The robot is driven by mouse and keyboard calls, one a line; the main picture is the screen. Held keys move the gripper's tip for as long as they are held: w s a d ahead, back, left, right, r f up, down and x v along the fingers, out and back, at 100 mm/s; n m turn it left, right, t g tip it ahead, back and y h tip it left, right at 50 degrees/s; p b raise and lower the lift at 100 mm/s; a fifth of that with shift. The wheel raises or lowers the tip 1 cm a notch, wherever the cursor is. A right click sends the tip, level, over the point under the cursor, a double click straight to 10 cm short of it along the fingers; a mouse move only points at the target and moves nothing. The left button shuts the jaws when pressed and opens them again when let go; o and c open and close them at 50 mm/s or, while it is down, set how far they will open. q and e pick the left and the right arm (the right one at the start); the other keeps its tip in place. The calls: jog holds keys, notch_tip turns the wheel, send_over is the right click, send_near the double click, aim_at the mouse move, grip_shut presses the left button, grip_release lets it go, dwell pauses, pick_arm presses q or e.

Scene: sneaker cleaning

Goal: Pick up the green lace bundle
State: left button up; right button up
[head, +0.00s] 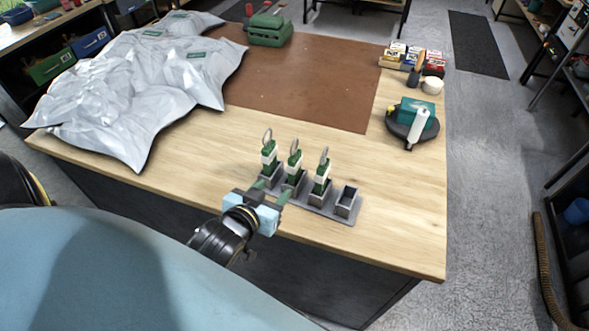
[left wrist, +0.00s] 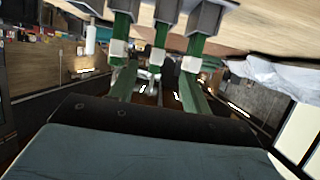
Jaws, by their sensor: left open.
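Three green lace bundles with white bands and loops on top stand upright in a grey rack (head: 322,207): a left one (head: 269,156), a middle one (head: 294,163) and a right one (head: 322,175). The rack's rightmost slot is empty. My left gripper (head: 271,191) is open and empty at the front of the rack, low beside the left and middle bundles. In the left wrist view, which looks upside down, the middle bundle (left wrist: 160,42) lines up between its two green fingers (left wrist: 158,80). I cannot tell how far it is from them. My right gripper is out of view.
The rack is near the front edge of the wooden table (head: 200,150). A crumpled silver sheet (head: 140,80) covers the left, with a brown mat (head: 310,85) behind. A black round item (head: 410,125), small boxes (head: 415,58) and a green case (head: 269,30) stand farther off.

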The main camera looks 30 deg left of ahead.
aim_at(290, 172)
pick_arm(q)
jog(key=x, duration=1.3)
jog(key=shift+w+r+p, duration=0.25)
jog(key=shift+p, duration=0.05)
jog(key=shift+c, duration=0.2)
grip_shut()
jog(key=shift+r, duration=0.1)
